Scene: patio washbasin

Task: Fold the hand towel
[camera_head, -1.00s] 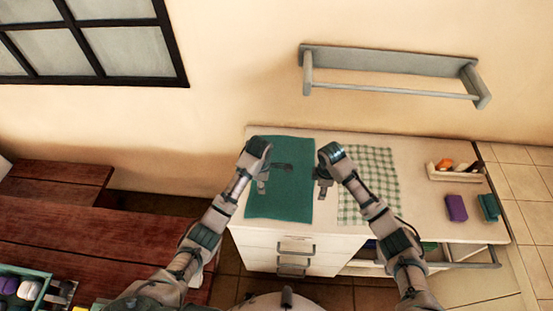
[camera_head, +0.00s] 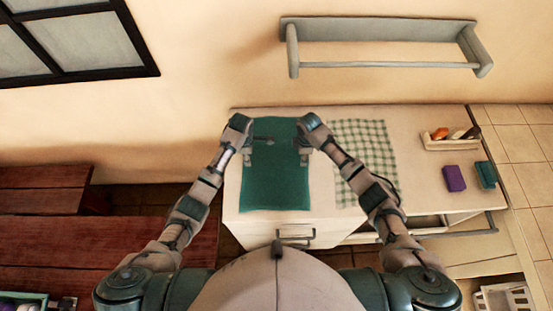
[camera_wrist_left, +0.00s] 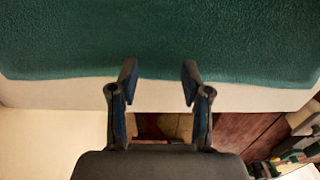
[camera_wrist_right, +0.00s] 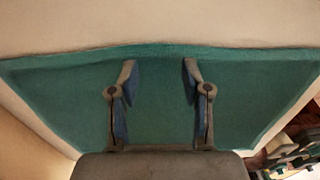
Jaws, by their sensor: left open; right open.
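The green hand towel (camera_head: 275,187) lies flat, spread out on the pale counter. My left gripper (camera_head: 247,158) is open and empty over the towel's left edge. In the left wrist view the open fingers (camera_wrist_left: 159,80) straddle the towel's edge, with the green cloth (camera_wrist_left: 160,40) beyond them. My right gripper (camera_head: 304,158) is open and empty near the towel's right edge. In the right wrist view its fingers (camera_wrist_right: 158,75) are apart over the green cloth (camera_wrist_right: 70,95). I cannot tell whether either gripper touches the cloth.
A green-and-white checked cloth (camera_head: 364,150) lies flat right of the towel. A wooden caddy (camera_head: 450,142), a purple block (camera_head: 454,178) and a teal block (camera_head: 485,174) sit farther right. A grey rail shelf (camera_head: 380,66) hangs on the wall. A red wooden bench (camera_head: 90,235) stands left.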

